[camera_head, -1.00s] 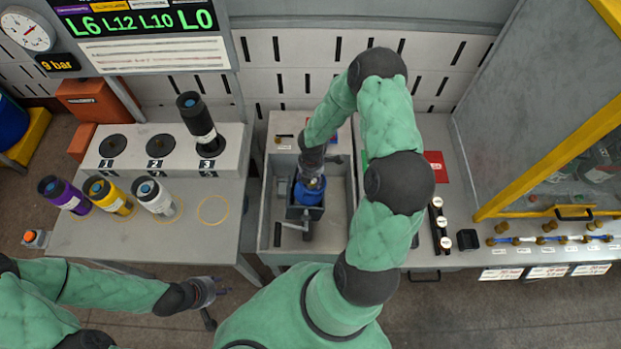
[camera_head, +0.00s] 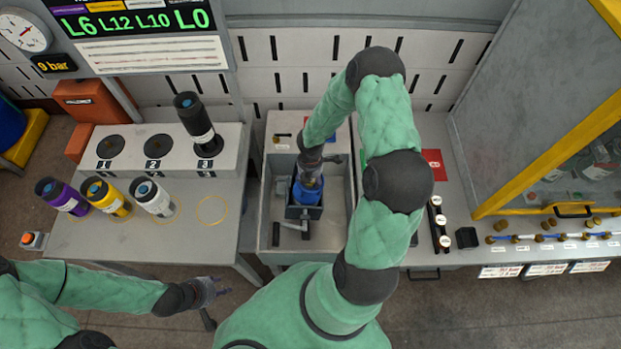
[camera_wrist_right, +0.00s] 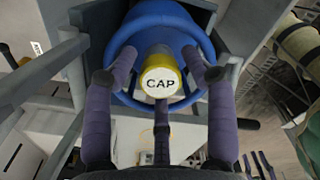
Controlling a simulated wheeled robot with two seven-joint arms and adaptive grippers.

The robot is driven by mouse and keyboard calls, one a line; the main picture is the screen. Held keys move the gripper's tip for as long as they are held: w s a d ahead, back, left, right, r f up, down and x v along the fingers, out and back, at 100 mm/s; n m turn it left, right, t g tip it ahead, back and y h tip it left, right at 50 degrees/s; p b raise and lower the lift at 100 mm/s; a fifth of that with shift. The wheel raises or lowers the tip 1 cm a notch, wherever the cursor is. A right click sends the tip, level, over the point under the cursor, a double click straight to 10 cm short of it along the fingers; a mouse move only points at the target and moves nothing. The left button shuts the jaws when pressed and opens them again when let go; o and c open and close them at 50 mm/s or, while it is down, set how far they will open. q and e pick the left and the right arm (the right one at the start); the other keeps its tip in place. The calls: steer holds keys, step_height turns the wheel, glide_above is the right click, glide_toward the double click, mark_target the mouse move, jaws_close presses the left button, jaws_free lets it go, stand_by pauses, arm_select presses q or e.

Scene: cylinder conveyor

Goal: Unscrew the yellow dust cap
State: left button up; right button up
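The yellow dust cap (camera_wrist_right: 161,80), with a white end lettered CAP, sits in the middle of a blue ring (camera_wrist_right: 118,22) in the right wrist view. In the head view the blue part (camera_head: 307,193) is held upright in a vise (camera_head: 304,212) in a grey basin. My right gripper (camera_head: 311,172) is over it from above, hiding the cap there. In the right wrist view its fingers (camera_wrist_right: 160,78) stand around the cap, with visible gaps at both sides. My left gripper (camera_head: 212,290) is open and empty at lower left, away from the vise.
The grey basin (camera_head: 340,235) walls enclose the vise. At left, purple (camera_head: 62,196), yellow (camera_head: 106,197) and white (camera_head: 151,196) cylinders stand on a bench; a black cylinder (camera_head: 196,118) stands on the numbered block. A yellow-framed enclosure (camera_head: 545,155) is at right.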

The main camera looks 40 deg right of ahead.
steer(key=shift+w+r, duration=0.1)
steer(key=shift+r, duration=0.1)
stand_by(0.3)
step_height(320, 180, up, 12)
steer(key=shift+f, duration=0.15)
stand_by(0.3)
